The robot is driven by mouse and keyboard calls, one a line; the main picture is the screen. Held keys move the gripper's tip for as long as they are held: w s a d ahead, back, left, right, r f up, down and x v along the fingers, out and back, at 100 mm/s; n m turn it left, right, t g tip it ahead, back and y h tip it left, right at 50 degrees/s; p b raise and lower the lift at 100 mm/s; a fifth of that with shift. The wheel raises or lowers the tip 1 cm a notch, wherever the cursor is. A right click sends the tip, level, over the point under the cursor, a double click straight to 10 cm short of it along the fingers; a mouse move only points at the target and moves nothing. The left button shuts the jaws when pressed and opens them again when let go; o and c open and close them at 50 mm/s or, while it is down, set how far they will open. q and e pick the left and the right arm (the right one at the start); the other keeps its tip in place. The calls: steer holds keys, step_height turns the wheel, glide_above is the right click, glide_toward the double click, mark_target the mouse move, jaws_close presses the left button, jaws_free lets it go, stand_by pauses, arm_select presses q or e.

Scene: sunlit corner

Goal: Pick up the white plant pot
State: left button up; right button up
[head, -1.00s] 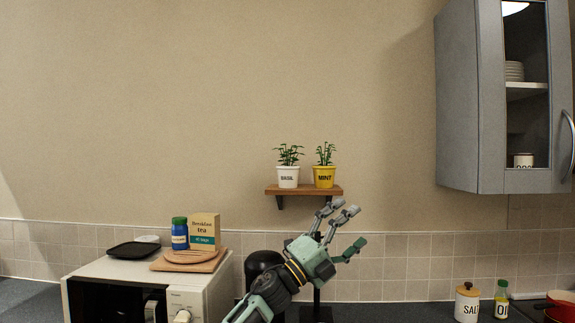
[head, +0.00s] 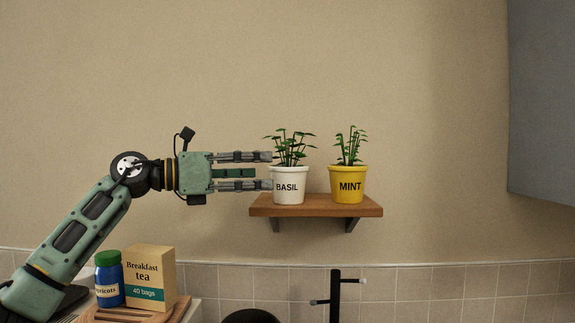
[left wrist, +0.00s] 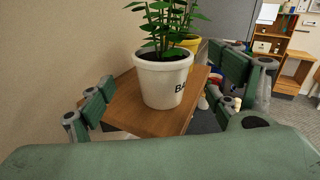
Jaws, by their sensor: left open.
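The white plant pot (head: 289,188), labelled BASIL and holding a green leafy plant, stands upright on a small wooden wall shelf (head: 316,210). My left gripper (head: 268,172) reaches in level from the left, its fingertips at the pot's left side. In the left wrist view the white pot (left wrist: 163,82) stands ahead between the spread fingers, and the gripper (left wrist: 165,100) is open and empty. I cannot tell whether a finger touches the pot. My right gripper does not show.
A yellow MINT pot (head: 348,185) stands close to the right of the white pot on the same shelf. Below left are a Breakfast tea box (head: 150,278) and a blue jar (head: 109,280) with a green lid. A grey cabinet (head: 541,100) hangs at the right.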

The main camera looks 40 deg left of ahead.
mark_target(286, 170)
arm_select(q)
steer(key=shift+w+r, duration=0.2)
steer(key=shift+w, duration=0.05)
steer(key=shift+w+d+r+p, duration=0.25)
steer(key=shift+w+d+p, duration=0.35)
steer(key=shift+p, duration=0.25)
steer(key=shift+d, duration=0.3)
steer(key=p+x, duration=0.2)
steer(key=x, duration=0.1)
steer(key=p+x, duration=0.1)
steer(key=shift+w+a+f, duration=0.25)
steer(key=shift+w+f, duration=0.05)
steer(key=shift+w, duration=0.2)
steer(key=shift+w+d+f, duration=0.1)
steer(key=shift+w, duration=0.2)
steer(key=shift+s+d, duration=0.1)
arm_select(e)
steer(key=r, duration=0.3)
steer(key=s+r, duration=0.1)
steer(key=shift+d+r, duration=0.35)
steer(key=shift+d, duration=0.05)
arm_select(q)
steer(key=shift+s, duration=0.1)
steer(key=c, duration=1.5)
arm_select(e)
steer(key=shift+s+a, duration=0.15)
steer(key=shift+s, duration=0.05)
